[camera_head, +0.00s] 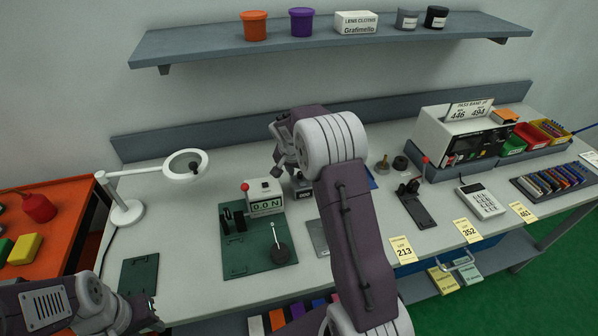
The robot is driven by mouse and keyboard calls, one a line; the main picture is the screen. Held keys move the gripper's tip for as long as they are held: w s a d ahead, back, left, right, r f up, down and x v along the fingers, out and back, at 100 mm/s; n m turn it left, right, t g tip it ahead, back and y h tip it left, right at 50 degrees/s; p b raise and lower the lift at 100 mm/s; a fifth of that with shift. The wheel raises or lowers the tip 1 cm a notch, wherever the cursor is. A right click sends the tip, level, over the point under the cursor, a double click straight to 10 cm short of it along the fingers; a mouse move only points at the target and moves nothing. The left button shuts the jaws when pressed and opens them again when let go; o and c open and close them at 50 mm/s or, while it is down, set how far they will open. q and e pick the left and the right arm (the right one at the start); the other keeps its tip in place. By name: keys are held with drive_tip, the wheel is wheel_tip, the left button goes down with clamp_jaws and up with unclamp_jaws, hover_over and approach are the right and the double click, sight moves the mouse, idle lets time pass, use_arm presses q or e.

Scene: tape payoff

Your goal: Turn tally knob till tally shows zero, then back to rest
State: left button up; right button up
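A small dark box with a pale label (304,188) stands on the bench just below my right gripper; it may be the tally, but its digits are too small to read and no knob can be made out. My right gripper (280,158) hangs above and slightly left of this box, partly hidden by my own wrist. Its finger gap does not show clearly, nor whether it touches anything. My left gripper (150,318) is low at the left, over the bench's front edge, apart from the box. Its fingers are too small to judge.
A green plate (236,263) carries a gauge (265,198) reading 0.0 N, with a red-knobbed lever beside it. A white ring lamp (126,211) stands left. A black lever device (414,205), calculator (482,200) and pass-band instrument (446,140) are right. A shelf (200,47) hangs above.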

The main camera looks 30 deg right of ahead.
clamp_jaws()
